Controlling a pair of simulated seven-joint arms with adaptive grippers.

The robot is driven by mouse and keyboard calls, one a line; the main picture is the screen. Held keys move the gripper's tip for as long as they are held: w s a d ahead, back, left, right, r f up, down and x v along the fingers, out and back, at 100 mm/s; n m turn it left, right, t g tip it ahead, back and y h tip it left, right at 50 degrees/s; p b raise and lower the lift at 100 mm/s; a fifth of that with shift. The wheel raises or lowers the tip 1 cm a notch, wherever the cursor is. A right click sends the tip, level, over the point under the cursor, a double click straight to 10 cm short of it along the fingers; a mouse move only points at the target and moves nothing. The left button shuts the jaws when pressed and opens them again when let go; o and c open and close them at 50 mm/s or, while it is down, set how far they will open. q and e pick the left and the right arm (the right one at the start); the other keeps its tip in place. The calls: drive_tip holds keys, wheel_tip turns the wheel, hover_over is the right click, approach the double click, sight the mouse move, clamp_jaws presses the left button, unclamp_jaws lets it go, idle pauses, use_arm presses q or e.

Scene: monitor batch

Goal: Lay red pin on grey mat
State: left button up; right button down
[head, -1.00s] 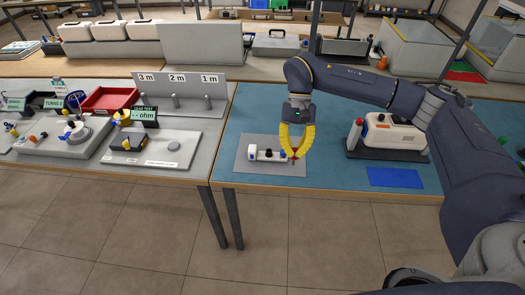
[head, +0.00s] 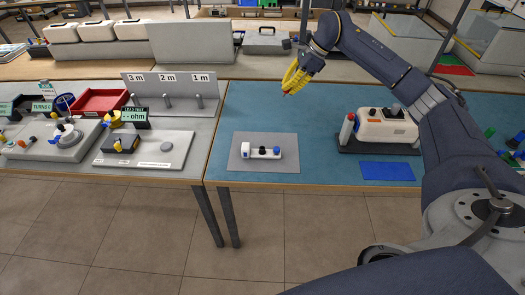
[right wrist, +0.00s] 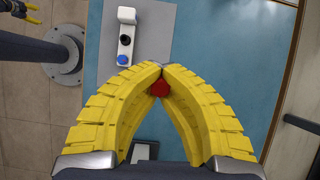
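My right gripper (head: 287,90) is raised above the blue table top, beyond the grey mat. Its yellow fingers are shut on the red pin (right wrist: 159,88), which shows between the fingertips in the right wrist view. Only a small red tip of the pin shows in the head view. The grey mat (head: 240,165) lies flat near the table's front edge, and it also shows in the right wrist view (right wrist: 158,30). A white block with black and blue parts (head: 249,152) sits on the mat. Yellow fingers, apparently my left gripper (right wrist: 22,10), show at the right wrist view's top left corner.
A blue mat (head: 387,171) lies at the front right. A white device (head: 385,128) stands on a dark base behind it, with a red-capped white bottle (head: 347,129) beside it. A grey test board (head: 146,150) is on the left table. Blue table top behind the grey mat is clear.

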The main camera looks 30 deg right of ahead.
drive_tip(key=shift+f+m, duration=0.25)
drive_tip(key=shift+m, duration=0.05)
approach(278, 138)
drive_tip(key=x, duration=0.5)
drive_tip(key=shift+s+a+r, duration=0.1)
drive_tip(key=shift+a+r, duration=0.05)
drive_tip(key=shift+f, duration=0.25)
drive_tip(key=c, duration=2.1)
unclamp_jaws()
drive_tip(key=o, duration=0.5)
drive_tip(key=shift+r, duration=0.45)
drive_tip(key=v, duration=1.1)
drive_tip(key=shift+s+r, duration=0.25)
drive_tip(key=shift+r, duration=0.05)
